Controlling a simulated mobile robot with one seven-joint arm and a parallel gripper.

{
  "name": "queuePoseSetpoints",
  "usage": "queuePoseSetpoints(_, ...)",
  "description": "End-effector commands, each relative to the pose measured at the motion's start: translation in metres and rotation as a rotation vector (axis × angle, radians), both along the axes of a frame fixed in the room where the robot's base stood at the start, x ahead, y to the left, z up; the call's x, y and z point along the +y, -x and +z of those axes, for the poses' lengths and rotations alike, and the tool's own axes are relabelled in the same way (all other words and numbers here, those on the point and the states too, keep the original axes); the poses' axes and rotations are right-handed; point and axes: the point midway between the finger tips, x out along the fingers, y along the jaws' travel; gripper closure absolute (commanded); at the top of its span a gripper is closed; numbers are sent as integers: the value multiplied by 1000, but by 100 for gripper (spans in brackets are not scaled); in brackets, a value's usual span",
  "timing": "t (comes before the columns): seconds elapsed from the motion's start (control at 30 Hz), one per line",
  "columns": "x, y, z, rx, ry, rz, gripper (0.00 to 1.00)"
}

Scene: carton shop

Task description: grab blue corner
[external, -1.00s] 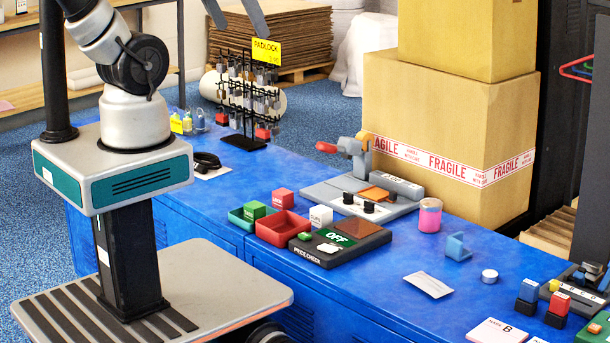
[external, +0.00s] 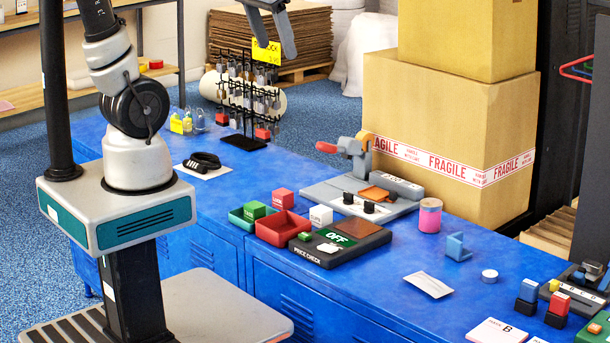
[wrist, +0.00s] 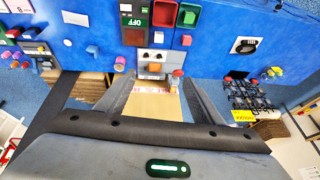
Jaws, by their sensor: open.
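The blue corner (external: 457,248) is a small light-blue angled bracket. It stands on the blue counter, between the pink jar and a small white disc. It also shows in the wrist view (wrist: 93,50), small, at upper left. My gripper (external: 275,38) is high at the top of the external view, above and behind the padlock rack, far from the blue corner. Its two grey fingers (wrist: 157,82) are apart with nothing between them. The large carton shows beyond them in the wrist view.
The pink jar (external: 429,216) and a white card (external: 428,285) are near the blue corner, with the white disc (external: 489,276) to its right. Large cartons (external: 450,120) stand behind. The padlock rack (external: 245,105) and the red-handled device (external: 345,150) rise from the counter.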

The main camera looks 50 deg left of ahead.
Motion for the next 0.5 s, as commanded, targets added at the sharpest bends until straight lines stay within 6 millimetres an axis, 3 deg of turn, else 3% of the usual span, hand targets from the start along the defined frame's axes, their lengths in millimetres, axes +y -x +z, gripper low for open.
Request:
queuePoseSetpoints(0.03, -11, -24, -43, 22, -23, -11, 39)
queuePoseSetpoints(0.17, -57, -82, -66, 32, -6, -37, 39)
queuePoseSetpoints(0.3, -125, -137, -117, 33, 39, -69, 39)
queuePoseSetpoints(0.5, -227, -187, -206, 32, 76, -109, 39)
